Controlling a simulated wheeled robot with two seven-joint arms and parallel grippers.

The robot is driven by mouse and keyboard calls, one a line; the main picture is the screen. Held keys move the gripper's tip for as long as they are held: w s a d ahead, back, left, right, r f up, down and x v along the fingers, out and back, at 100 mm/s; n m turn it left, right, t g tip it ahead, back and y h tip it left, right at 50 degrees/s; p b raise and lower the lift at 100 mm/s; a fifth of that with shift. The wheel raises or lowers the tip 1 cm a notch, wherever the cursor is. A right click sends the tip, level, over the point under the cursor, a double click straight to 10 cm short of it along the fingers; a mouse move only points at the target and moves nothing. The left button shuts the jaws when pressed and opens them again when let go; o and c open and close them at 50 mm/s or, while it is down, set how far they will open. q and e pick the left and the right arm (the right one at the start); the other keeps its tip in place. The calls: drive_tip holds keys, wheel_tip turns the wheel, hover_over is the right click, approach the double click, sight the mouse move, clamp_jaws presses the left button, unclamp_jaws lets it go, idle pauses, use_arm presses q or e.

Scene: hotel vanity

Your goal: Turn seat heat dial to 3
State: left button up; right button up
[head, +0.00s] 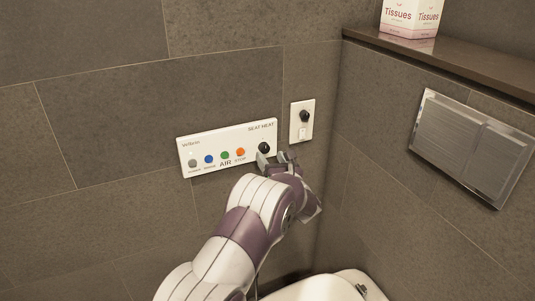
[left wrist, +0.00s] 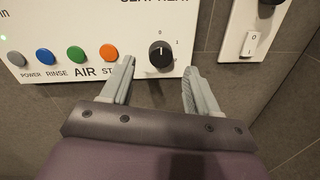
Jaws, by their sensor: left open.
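The seat heat dial (head: 264,148) is a black round knob at the right end of the white control panel (head: 215,134), under the words SEAT HEAT. In the left wrist view the dial (left wrist: 160,55) has a light pointer line aimed up, toward the 0 mark, with a 1 to its right. My left gripper (head: 272,158) is at the panel's lower right corner. In the left wrist view its two grey fingers (left wrist: 158,80) are apart, one below left and one below right of the dial, with nothing between them. Contact with the dial is not visible. My right gripper is out of view.
The panel also has grey, blue, green and orange (head: 240,153) buttons. A white plate (head: 302,133) with a second black knob and a rocker switch (left wrist: 253,44) is close on the right. A metal plate (head: 470,146) is on the right wall, below a shelf with tissues (head: 411,16).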

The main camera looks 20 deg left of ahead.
sight(266, 150)
use_arm(q)
drive_tip(key=shift+x, duration=2)
drive_tip(key=c, duration=1)
drive_tip(key=shift+c, duration=0.2)
